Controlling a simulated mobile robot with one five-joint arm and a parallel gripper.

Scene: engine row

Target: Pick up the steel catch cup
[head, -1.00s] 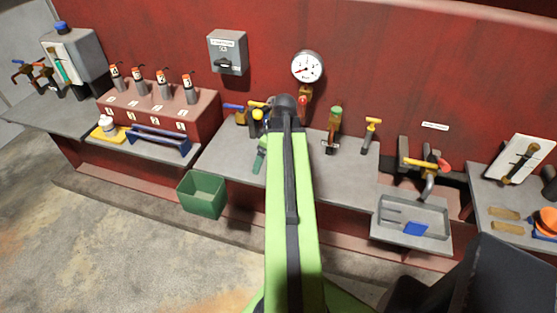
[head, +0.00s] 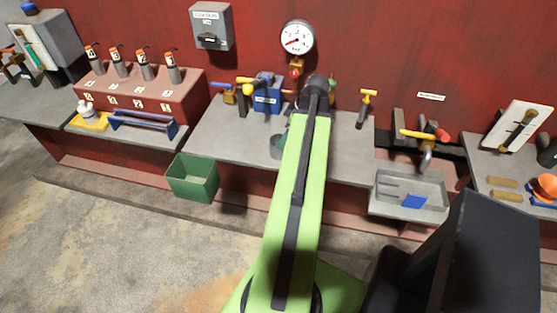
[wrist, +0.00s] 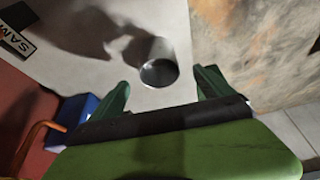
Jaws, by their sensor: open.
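The steel catch cup (wrist: 159,71) shows in the wrist view as a small grey cylinder with a dark round opening. It stands on the pale grey bench top, just beyond my gripper (wrist: 163,88) and roughly in line with the gap between its fingers. My gripper's two green fingers are spread, with nothing held between them. I cannot tell the exact distance between fingers and cup. In the head view my green arm reaches over the middle bench and hides most of the gripper; the cup is not clear there.
A blue box (head: 266,96) and yellow-handled taps stand at the back of the bench (head: 215,140). A green bin (head: 193,178) sits below the front edge. A grey tray (head: 410,192) is to the right. The bench left of my arm is mostly clear.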

